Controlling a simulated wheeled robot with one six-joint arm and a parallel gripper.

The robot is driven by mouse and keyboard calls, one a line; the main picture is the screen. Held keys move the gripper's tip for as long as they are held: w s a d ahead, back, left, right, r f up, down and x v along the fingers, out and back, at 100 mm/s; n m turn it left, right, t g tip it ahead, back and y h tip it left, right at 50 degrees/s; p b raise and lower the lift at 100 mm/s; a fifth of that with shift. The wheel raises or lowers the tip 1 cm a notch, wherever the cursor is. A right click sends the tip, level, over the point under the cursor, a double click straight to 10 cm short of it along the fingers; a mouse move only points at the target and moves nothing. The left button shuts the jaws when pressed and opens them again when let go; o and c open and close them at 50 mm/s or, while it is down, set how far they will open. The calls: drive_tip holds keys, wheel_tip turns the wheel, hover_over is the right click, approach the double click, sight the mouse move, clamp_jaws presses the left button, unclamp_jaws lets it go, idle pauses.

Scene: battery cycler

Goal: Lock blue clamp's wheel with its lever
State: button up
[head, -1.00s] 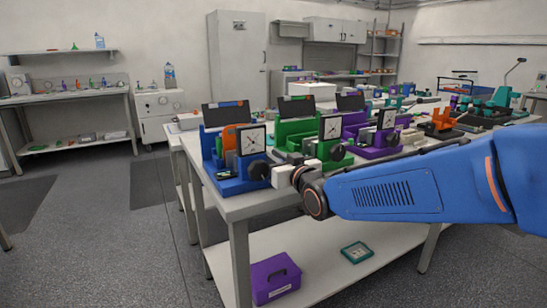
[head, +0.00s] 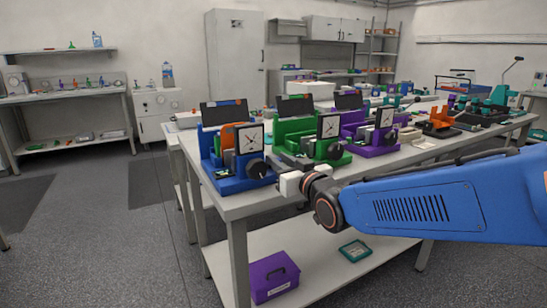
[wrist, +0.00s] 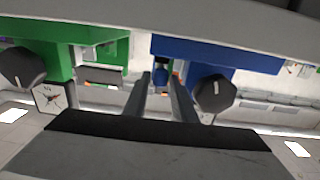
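The blue clamp (head: 232,183) stands at the near left corner of the bench, with an orange part (head: 228,135) and a square dial (head: 250,138). Its black wheel (head: 257,169) faces my arm. In the wrist view, which looks upside down, the clamp (wrist: 225,55) is at upper right and its wheel (wrist: 214,93) is just right of my fingers. My gripper (wrist: 160,85) has its two fingers apart with a gap between them and nothing held. In the head view my gripper (head: 288,160) is right of the wheel. I cannot make out the lever clearly.
A green clamp (head: 300,130) with its own black wheel (head: 336,151) stands close to the right, and a purple one (head: 375,150) beyond it. Several more devices crowd the bench behind. A purple box (head: 273,277) and a teal item (head: 355,250) lie on the lower shelf.

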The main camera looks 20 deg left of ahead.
drive_tip(key=v, duration=1.2)
drive_tip(key=shift+s+d, duration=0.2)
drive_tip(key=d+f+m+h, duration=0.2)
drive_tip(key=d+f+h, duration=0.2)
drive_tip(key=d, duration=0.8)
drive_tip(key=d+f+m+h, duration=0.3)
drive_tip(key=d+f+h, duration=0.2)
drive_tip(key=d, duration=0.8)
drive_tip(key=s+d+f+m+g+h, duration=0.2)
drive_tip(key=s+d+f, duration=0.3)
drive_tip(key=s+d, duration=0.4)
drive_tip(key=s+d+f+m+g+h, duration=0.2)
drive_tip(key=s+d+f+g, duration=0.3)
drive_tip(key=s+d, duration=0.4)
drive_tip(key=shift+s+d+m+h, duration=0.3)
drive_tip(key=shift+s+d+m, duration=0.1)
